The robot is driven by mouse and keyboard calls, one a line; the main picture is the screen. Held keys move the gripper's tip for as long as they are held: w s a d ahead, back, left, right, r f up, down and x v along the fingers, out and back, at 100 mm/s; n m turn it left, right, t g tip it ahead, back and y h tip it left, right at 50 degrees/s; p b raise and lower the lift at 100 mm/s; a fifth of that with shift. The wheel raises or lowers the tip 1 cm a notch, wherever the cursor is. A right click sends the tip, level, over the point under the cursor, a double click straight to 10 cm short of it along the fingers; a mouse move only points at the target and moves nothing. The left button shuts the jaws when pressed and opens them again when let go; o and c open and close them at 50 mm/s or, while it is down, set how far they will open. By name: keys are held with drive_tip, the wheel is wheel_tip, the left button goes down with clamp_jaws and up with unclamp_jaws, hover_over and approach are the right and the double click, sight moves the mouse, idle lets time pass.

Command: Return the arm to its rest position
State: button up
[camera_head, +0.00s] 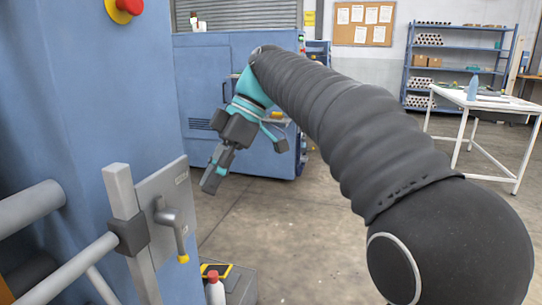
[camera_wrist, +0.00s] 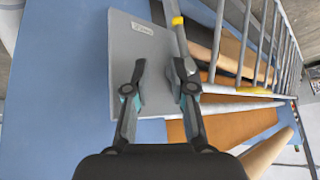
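My gripper (camera_head: 213,178) hangs at the end of my dark, sleeved arm, left of centre in the head view, pointing down. In the wrist view its two fingers (camera_wrist: 157,75) are apart with nothing between them. Behind the fingertips, in that view, lies a grey plate (camera_wrist: 128,45) with a lever handle (camera_wrist: 183,45) that ends in a yellow tip. In the head view this plate (camera_head: 160,192) is on the blue machine (camera_head: 110,90), and the lever (camera_head: 172,220) hangs down from it. My gripper is apart from both, to their upper right.
Grey bars (camera_head: 70,270) stick out at the lower left. A box (camera_head: 240,285) with a yellow-edged device stands on the floor below the plate. Another blue machine (camera_head: 215,70) is behind my gripper. A white table (camera_head: 490,102) and shelves (camera_head: 455,70) stand far right; floor between is clear.

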drive_tip(key=d+f+m+t+h, duration=0.2)
drive_tip(key=d+f+m+t, duration=0.2)
drive_tip(key=d+f+m, duration=0.8)
drive_tip(key=s+d+f+m+t+h, duration=0.1)
drive_tip(key=s+d+f+m, duration=0.3)
drive_tip(key=s+d, duration=0.4)
drive_tip(key=s+d+f+m+t+h, duration=0.2)
drive_tip(key=s+d+f+m+t, duration=0.2)
drive_tip(key=s+d+m, duration=0.2)
drive_tip(key=s+d, duration=0.2)
drive_tip(key=d, duration=0.2)
drive_tip(key=shift+f+m, duration=0.2)
drive_tip(key=shift+m, duration=0.2)
drive_tip(key=shift+a, duration=0.15)
